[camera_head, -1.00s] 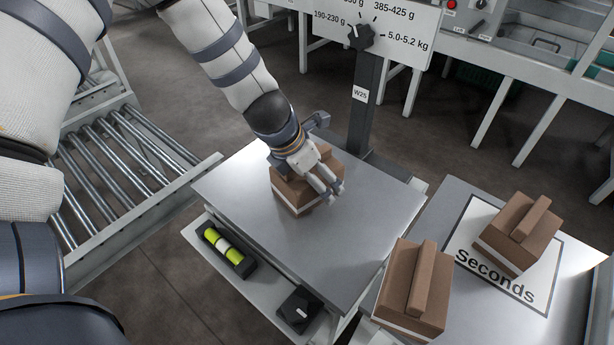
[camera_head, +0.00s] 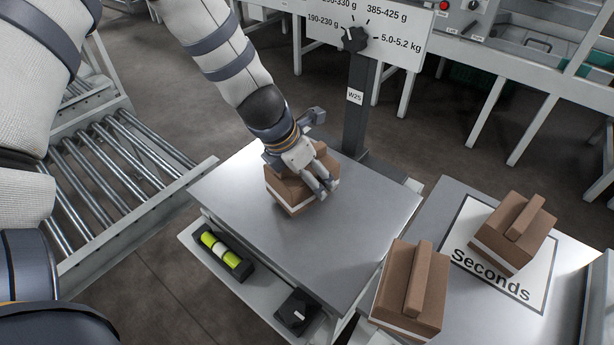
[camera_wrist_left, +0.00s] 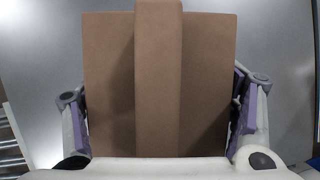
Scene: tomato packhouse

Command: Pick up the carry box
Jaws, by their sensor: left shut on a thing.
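The carry box (camera_head: 287,192) is a brown carton with a pale band near its base and a raised bar along its top. It sits on the grey metal scale platform (camera_head: 355,225). My left gripper (camera_head: 322,186) comes down over it from behind and hides much of its top. In the left wrist view the box (camera_wrist_left: 210,70) fills the middle with its bar upright in the picture. The fingers stand at its two sides, shut on it. No gap under the box can be made out. My right gripper is not in view.
Two similar brown boxes stand at the right, one (camera_head: 425,300) near the front and one (camera_head: 530,255) on the "Seconds" mat (camera_head: 470,220). A post with a dial sign (camera_head: 375,30) rises behind the platform. A roller conveyor (camera_head: 120,185) lies left. A lower shelf holds a yellow-green roll (camera_head: 222,250).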

